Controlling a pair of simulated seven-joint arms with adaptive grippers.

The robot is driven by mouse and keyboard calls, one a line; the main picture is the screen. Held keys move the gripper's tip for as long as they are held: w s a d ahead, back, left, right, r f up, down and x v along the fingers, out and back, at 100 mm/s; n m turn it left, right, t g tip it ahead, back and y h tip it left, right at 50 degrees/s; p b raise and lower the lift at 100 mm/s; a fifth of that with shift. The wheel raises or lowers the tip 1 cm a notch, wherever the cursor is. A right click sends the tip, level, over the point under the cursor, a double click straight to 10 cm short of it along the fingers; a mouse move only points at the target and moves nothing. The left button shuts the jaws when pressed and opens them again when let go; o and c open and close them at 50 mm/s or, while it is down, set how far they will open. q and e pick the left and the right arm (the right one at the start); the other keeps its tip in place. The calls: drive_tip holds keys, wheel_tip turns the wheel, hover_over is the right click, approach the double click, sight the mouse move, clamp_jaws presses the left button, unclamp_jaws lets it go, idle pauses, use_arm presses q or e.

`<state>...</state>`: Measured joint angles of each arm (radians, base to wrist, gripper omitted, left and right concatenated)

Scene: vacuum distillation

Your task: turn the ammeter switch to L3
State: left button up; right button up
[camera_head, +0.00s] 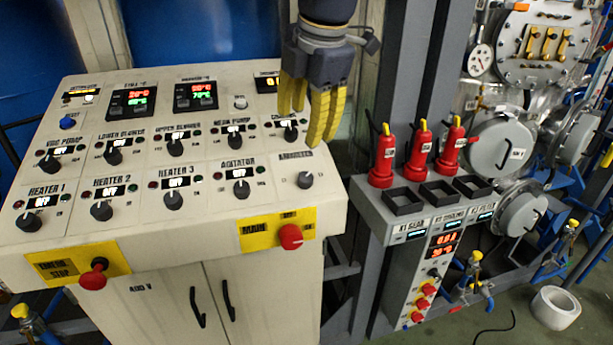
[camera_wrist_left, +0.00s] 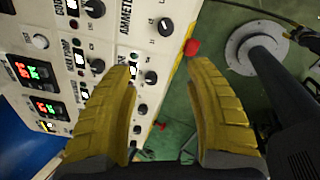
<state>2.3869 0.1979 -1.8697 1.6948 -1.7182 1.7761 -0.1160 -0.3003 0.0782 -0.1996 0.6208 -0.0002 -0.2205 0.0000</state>
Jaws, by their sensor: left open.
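The ammeter switch (camera_head: 305,180) is a black knob on a light plate under the AMMETER label, at the right end of the sloped control panel (camera_head: 225,215). In the left wrist view the ammeter switch (camera_wrist_left: 165,27) shows above the gap between the fingertips, clear of both. Its pointer position is too small to read. My left gripper (camera_head: 298,128) has yellow fingers pointing down, over the panel's right edge and behind the ammeter switch. The fingers also show apart and empty in the left wrist view (camera_wrist_left: 161,66). My right gripper is in neither view.
Several other black knobs, such as the agitator knob (camera_head: 241,189), sit left of the ammeter switch. A red main switch (camera_head: 290,237) is in front of it.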

use_arm(q)
drive_tip(key=s+n, duration=0.1)
drive_tip(key=n, duration=0.2)
drive_tip(key=n+t+h, duration=0.1)
drive_tip(key=n, duration=0.2)
approach(306, 176)
drive_tip(key=x, duration=1)
drive_tip(key=shift+f, duration=0.15)
drive_tip(key=shift+c, duration=0.5)
